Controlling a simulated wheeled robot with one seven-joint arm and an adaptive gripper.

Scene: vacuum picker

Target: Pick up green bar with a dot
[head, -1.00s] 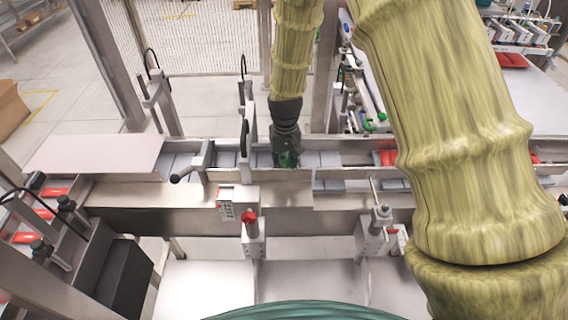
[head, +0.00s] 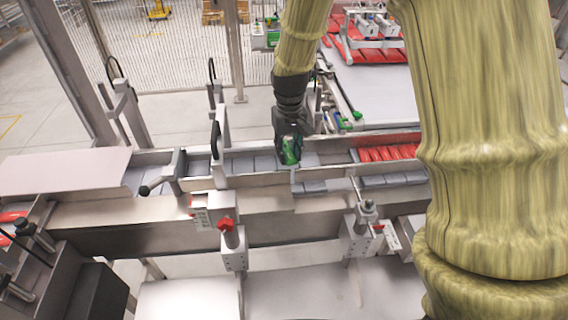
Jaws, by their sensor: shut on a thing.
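My gripper (head: 290,152) is at the end of the wood-patterned arm, over the metal conveyor channel (head: 335,153). A green thing (head: 291,150) shows between its dark fingers, and it looks like the green bar. The gripper is shut on it. I cannot make out a dot on it, and the fingers hide part of it. The bar's lower end is close to the channel; I cannot tell whether it touches the grey blocks below.
Grey blocks (head: 240,165) line the channel, with red bars (head: 388,153) to the right. A metal post (head: 222,140) and a lever handle (head: 160,182) stand left of the gripper. A red knob (head: 226,224) sits in front. A wire fence (head: 165,60) stands behind.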

